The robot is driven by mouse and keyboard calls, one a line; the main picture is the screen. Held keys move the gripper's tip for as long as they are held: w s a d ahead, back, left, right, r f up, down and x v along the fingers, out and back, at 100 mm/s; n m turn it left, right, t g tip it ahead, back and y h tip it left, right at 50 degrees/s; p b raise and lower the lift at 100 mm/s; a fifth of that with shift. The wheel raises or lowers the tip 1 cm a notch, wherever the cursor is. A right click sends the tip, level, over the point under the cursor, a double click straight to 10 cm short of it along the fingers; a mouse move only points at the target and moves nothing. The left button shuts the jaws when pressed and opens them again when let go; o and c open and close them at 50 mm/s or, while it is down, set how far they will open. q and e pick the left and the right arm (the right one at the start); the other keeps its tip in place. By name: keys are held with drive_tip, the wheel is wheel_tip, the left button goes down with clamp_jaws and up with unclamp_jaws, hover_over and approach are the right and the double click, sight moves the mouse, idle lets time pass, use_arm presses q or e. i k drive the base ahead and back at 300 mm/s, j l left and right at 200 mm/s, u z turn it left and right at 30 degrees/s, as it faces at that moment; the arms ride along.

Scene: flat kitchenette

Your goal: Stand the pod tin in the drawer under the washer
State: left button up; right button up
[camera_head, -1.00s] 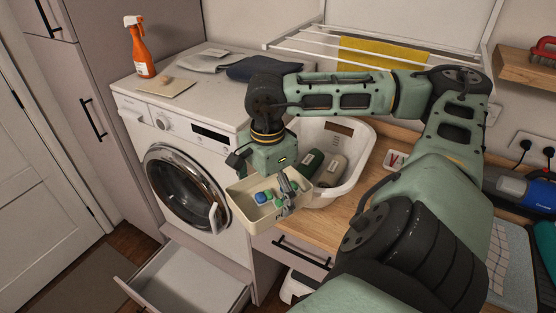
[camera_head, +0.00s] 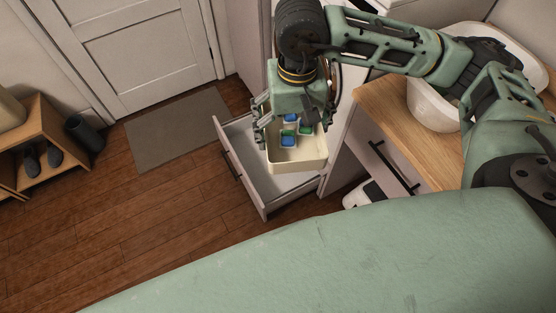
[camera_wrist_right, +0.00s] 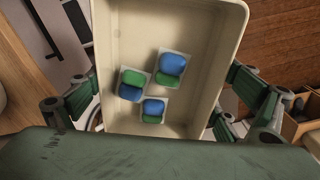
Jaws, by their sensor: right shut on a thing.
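The pod tin (camera_head: 297,165) is an open cream box with several blue-and-green pods in it. It also fills the middle of the right wrist view (camera_wrist_right: 120,45), with the pods on its floor. My right gripper (camera_head: 292,125) is shut on the tin, its fingers at opposite sides. It holds the tin over the open drawer (camera_head: 240,170), whose front panel and part of its pale inside show left of the tin. The tin hides much of the drawer. The washer (camera_head: 347,88) is mostly hidden behind my right arm. My left gripper is not in view.
The wooden counter (camera_head: 390,105) with a white basket (camera_head: 432,112) stands right of the drawer. Below it is a cabinet drawer with a dark handle (camera_head: 392,168). A grey mat (camera_head: 180,128) lies by the door. The wooden floor left of the drawer is clear.

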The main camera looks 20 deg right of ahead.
sight(263, 163)
drive_tip(key=k+l+z, duration=0.1)
drive_tip(key=k+z, duration=0.25)
drive_tip(key=k, duration=0.25)
drive_tip(key=z, duration=1.5)
drive_tip(key=i+j, duration=0.1)
drive_tip(key=j, duration=0.35)
drive_tip(key=i+j+z, duration=0.1)
drive_tip(key=j, duration=0.35)
drive_tip(key=i+j, duration=0.1)
drive_tip(key=j, duration=0.35)
drive_tip(key=i+j+z, duration=0.15)
drive_tip(key=j, duration=0.3)
drive_tip(key=i+j, duration=0.1)
drive_tip(key=j, duration=0.55)
drive_tip(key=i+j, duration=0.1)
drive_tip(key=j, duration=0.55)
drive_tip(key=i+j, duration=0.1)
drive_tip(key=j, duration=0.5)
drive_tip(key=i+j, duration=0.1)
drive_tip(key=j, duration=0.55)
